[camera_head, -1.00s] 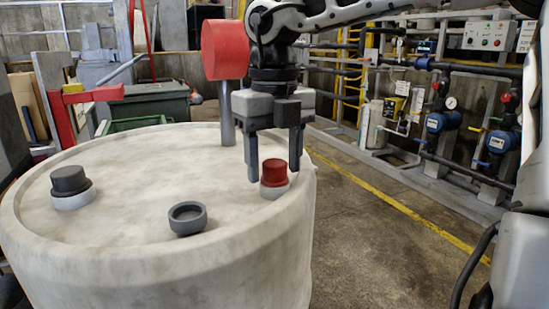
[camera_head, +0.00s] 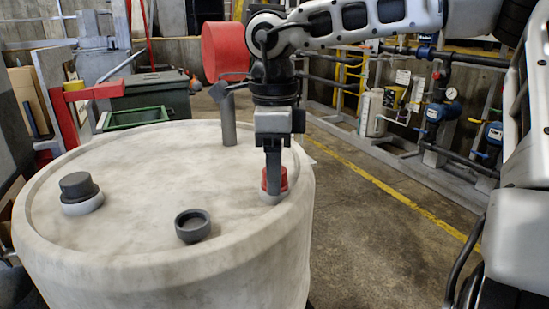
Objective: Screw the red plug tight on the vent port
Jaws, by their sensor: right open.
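The red plug (camera_head: 285,180) sits upright on a pale port near the right edge of the round drum top (camera_head: 130,160). The port's pale ring (camera_head: 276,198) shows beneath it. My right gripper (camera_head: 273,184) points straight down over the plug, with its jaws turned edge-on to the view. The near finger hangs in front of the plug and covers its middle. The far finger is hidden behind it. The jaws are open; whether a finger touches the plug cannot be told. My left gripper is not in view.
A dark-capped port (camera_head: 77,188) stands at the left of the drum top, and an open grey ring (camera_head: 193,226) near the front. Pipes and gauges line the right wall.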

